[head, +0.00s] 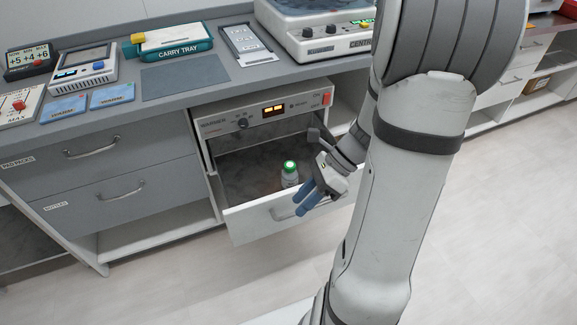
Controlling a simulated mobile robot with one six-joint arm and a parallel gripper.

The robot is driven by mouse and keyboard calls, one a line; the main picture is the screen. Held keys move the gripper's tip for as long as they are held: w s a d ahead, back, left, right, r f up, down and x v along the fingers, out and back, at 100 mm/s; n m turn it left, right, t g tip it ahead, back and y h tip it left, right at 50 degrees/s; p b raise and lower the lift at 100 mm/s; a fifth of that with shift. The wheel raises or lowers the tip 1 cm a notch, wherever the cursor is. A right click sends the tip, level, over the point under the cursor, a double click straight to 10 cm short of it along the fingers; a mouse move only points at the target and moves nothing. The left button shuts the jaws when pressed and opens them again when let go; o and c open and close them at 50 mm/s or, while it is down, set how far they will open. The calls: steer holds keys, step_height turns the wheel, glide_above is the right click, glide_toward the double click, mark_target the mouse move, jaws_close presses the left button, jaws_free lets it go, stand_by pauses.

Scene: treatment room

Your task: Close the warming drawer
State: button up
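The warming drawer (262,222) is pulled out below its control panel (225,122), which has a lit display, a knob and a red switch. A small bottle with a green cap (290,174) stands inside the drawer. The drawer's handle (284,214) is on its white front, partly hidden by my gripper. My gripper (305,200) is at the right part of the drawer front, its blue fingertips close to the handle. I cannot tell whether they touch it or how far apart they are. My arm hides the area right of the drawer.
The counter above holds a green carry tray (172,42), a centrifuge (320,45), blue cards (112,95) and small devices. Closed grey drawers (95,145) are to the left. The floor (190,285) in front is clear.

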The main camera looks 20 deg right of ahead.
steer(key=w+d+f+m+t+y+b, duration=0.2)
steer(key=d+f+m+t+b, duration=0.2)
steer(key=d+f+m+t, duration=0.45)
steer(key=w+d+f+m+t+y+b, duration=0.1)
steer(key=w+d+f+m+t+b, duration=0.3)
steer(key=f+m, duration=0.9)
steer(key=w+a, duration=0.1)
steer(key=w+a+r+m+b, duration=0.1)
steer(key=a, duration=0.1)
steer(key=w+a+r+m, duration=0.1)
steer(key=shift+a+r+g, duration=0.1)
steer(key=shift+a+g, duration=0.25)
steer(key=shift+c, duration=0.5)
jaws_close()
